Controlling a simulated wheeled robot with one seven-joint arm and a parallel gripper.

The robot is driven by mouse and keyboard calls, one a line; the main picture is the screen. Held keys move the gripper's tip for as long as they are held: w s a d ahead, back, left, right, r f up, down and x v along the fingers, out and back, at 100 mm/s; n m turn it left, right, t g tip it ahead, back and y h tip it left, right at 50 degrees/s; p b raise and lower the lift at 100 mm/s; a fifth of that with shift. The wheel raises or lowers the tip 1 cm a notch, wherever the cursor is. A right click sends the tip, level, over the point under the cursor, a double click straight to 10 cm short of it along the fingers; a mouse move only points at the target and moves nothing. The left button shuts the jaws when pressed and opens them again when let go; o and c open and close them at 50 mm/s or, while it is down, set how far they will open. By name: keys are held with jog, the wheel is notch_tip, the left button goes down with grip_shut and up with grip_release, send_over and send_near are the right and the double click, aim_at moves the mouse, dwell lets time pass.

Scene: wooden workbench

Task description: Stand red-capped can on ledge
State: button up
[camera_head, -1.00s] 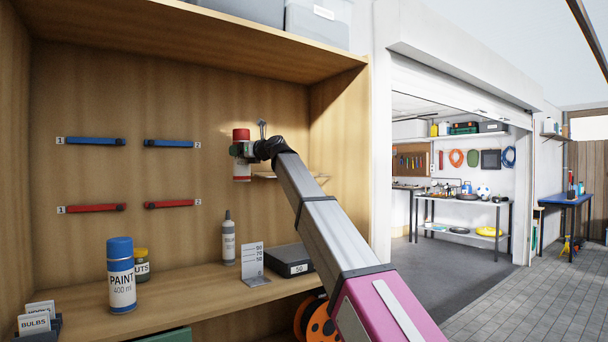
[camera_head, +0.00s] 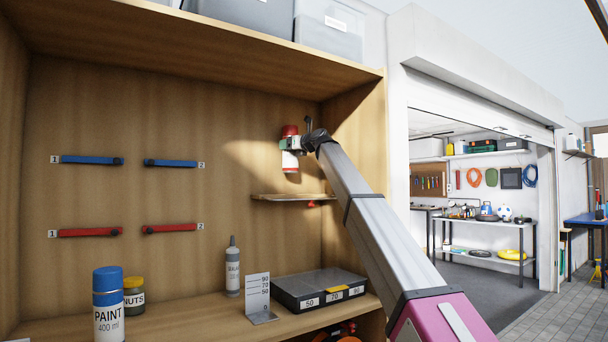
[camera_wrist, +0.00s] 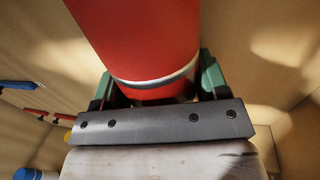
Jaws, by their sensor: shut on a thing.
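The red-capped can (camera_head: 290,161) is held upright or nearly so, its red cap on top and its white body below. My gripper (camera_head: 288,144) is shut on it near the cap. In the wrist view the red cap (camera_wrist: 140,40) fills the top middle, between the green finger pads of my gripper (camera_wrist: 155,92). The ledge (camera_head: 285,197) is a small wooden shelf on the back panel. The can's lower end shows above the ledge in the picture, with a gap between them. How far it is in front of the ledge I cannot tell.
Blue bars (camera_head: 90,160) and red bars (camera_head: 90,232) are mounted on the back panel at left. A blue-capped paint can (camera_head: 109,310), a nuts jar (camera_head: 134,292), a sealant bottle (camera_head: 232,268), a marked stand (camera_head: 259,298) and a dark case (camera_head: 318,290) stand below. The ledge looks bare.

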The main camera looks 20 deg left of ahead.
jog(key=shift+w+d+f, duration=0.65)
jog(key=shift+w+f, duration=0.3)
jog(key=shift+f, duration=0.45)
jog(key=shift+w+d+f, duration=0.65)
jog(key=shift+w+f, duration=0.35)
jog(key=shift+f, duration=0.35)
jog(key=shift+w+d+f, duration=0.65)
jog(key=shift+w+f, duration=0.3)
jog(key=shift+f, duration=0.45)
jog(key=shift+f, duration=0.1)
jog(key=o, duration=1.1)
jog(key=shift+o, duration=0.2)
jog(key=v, duration=1.2)
